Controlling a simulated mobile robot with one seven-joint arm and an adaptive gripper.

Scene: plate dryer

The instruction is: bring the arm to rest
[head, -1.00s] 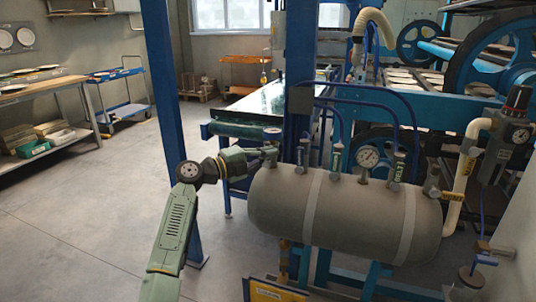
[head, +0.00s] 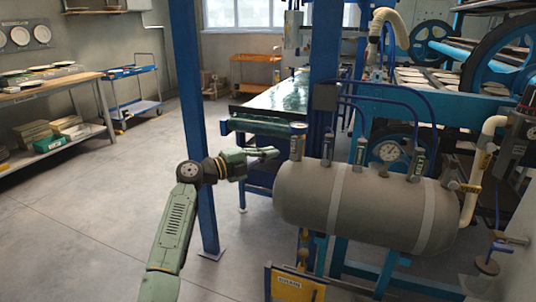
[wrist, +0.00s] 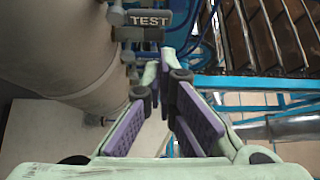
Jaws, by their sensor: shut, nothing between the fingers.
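My gripper (head: 264,153) is at the end of my raised green arm in the head view. It points right, and its tips end just left of the leftmost upright valve on the grey tank (head: 350,205). The gripper is shut and empty. In the wrist view its purple-padded fingers (wrist: 164,75) reach away from the camera and lean together at the tips. The tank (wrist: 60,45) fills the left of that view, with a dark "TEST" label (wrist: 148,20) beyond the fingertips. I cannot tell the exact gap between fingertips and fittings.
A blue post (head: 198,130) stands behind my arm. A workbench (head: 60,85) is at left, with clear floor (head: 100,210) between.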

